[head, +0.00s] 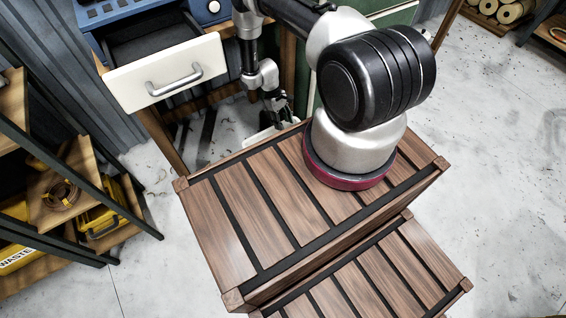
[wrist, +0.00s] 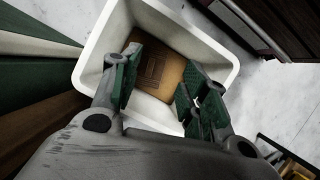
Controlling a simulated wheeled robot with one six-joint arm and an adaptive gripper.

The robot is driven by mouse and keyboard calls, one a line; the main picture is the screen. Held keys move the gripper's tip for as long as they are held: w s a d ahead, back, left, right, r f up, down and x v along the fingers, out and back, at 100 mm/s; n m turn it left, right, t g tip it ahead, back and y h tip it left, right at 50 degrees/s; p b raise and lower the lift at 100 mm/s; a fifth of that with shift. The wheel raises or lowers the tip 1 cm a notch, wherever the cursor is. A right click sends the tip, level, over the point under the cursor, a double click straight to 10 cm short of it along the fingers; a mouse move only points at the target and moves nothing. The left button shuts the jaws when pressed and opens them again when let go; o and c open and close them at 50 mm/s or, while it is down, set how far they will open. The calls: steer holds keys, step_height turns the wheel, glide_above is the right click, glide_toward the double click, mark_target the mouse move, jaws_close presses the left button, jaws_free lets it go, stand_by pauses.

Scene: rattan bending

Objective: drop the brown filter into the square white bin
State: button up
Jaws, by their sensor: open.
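The square white bin (wrist: 92,62) fills the middle of the wrist view, seen from above into its opening. The brown filter (wrist: 160,68), a flat piece with a square pattern, shows inside the bin's walls; I cannot tell whether it rests on the bottom. My gripper (wrist: 160,75) is open over the bin, its green-padded fingers on either side of the filter with gaps. In the head view my gripper (head: 277,108) points down behind the slatted wooden top, and only a pale sliver of the bin (head: 262,137) shows below it.
A slatted wooden crate (head: 232,218) stands in front, with a second lower one (head: 375,275). An open drawer with a white front (head: 165,73) juts out at the upper left. A dark-framed shelf (head: 70,190) stands left. Floor is clear at right.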

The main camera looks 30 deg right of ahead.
step_height(320, 180, up, 6)
steer(key=shift+f, duration=0.15)
stand_by(0.5)
